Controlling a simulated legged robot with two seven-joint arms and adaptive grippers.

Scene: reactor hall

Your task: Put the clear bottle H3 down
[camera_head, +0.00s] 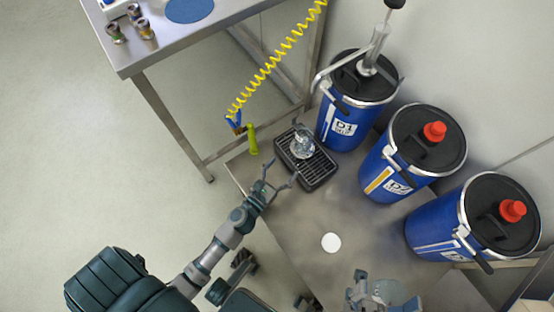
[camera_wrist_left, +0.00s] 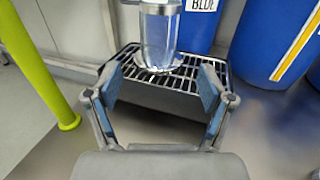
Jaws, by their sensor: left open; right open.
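The clear bottle H3 (camera_head: 302,142) stands upright on the black slotted drip tray (camera_head: 317,176) at the foot of the blue drum D1. In the left wrist view the bottle (camera_wrist_left: 160,40) stands on the tray's grate (camera_wrist_left: 130,62), beyond my fingertips, with its top cut off by the frame. My left gripper (camera_head: 279,177) is open and empty in front of the tray; its open fingers also show in the left wrist view (camera_wrist_left: 158,92). My right gripper (camera_head: 375,290) is at the bottom edge, partly cut off; I see nothing held in it.
Blue drums D1 (camera_head: 345,127), D2 (camera_head: 385,185) and a third (camera_head: 435,232) line the right side. A yellow coiled hose (camera_head: 268,68) hangs left of D1, near a green post (camera_head: 252,139). A white disc (camera_head: 331,242) lies on the otherwise clear steel surface.

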